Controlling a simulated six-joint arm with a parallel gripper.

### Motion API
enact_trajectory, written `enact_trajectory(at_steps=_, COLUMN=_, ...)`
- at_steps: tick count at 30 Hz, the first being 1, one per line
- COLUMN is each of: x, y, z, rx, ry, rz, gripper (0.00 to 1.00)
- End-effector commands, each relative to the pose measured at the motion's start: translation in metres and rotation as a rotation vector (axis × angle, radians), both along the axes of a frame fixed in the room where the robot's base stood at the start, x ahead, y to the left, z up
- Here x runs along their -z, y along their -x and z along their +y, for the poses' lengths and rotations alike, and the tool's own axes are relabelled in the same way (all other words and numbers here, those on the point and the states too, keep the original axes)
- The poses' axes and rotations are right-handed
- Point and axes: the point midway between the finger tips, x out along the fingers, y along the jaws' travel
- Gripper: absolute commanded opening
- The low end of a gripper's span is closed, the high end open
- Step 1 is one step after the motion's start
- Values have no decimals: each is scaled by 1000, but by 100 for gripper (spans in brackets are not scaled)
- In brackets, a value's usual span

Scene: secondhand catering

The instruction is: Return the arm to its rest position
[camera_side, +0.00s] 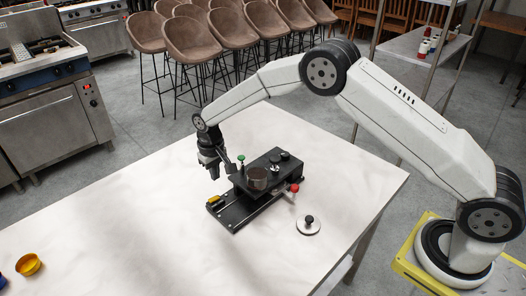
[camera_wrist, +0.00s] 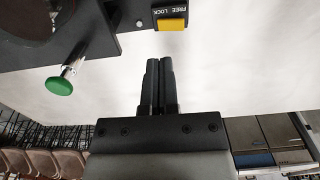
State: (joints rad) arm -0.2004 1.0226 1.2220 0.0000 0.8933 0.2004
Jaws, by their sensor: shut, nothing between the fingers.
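My gripper (camera_side: 213,172) is above the white table (camera_side: 130,220), at the far left side of a black device (camera_side: 262,187). In the wrist view my gripper (camera_wrist: 158,64) has its two black fingers together, with nothing between them. The wrist view shows the yellow switch (camera_wrist: 172,24) beside the words FREE and LOCK, and the green knob (camera_wrist: 59,87). The fingers look apart from both.
A light round disc with a black knob (camera_side: 309,224) lies right of the device. A yellow-orange bowl (camera_side: 28,264) is at the table's left. Brown stools (camera_side: 195,42) and steel cooking units (camera_side: 50,120) stand beyond the table. The table's front middle is clear.

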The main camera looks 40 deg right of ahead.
Motion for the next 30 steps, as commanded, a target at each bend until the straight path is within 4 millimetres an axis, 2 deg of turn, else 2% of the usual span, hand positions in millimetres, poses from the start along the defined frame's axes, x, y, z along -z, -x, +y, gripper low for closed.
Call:
enact_trajectory(at_steps=7, x=-25, y=18, z=-18, rx=2, ry=-5, rz=-29, gripper=0)
enact_trajectory(at_steps=14, x=-54, y=53, z=-42, rx=2, ry=-9, rz=-67, gripper=0)
enact_trajectory(at_steps=23, x=-83, y=112, z=-70, rx=2, ry=-11, rz=-118, gripper=0)
enact_trajectory(at_steps=30, x=-98, y=168, z=-90, rx=2, ry=-9, rz=-159, gripper=0)
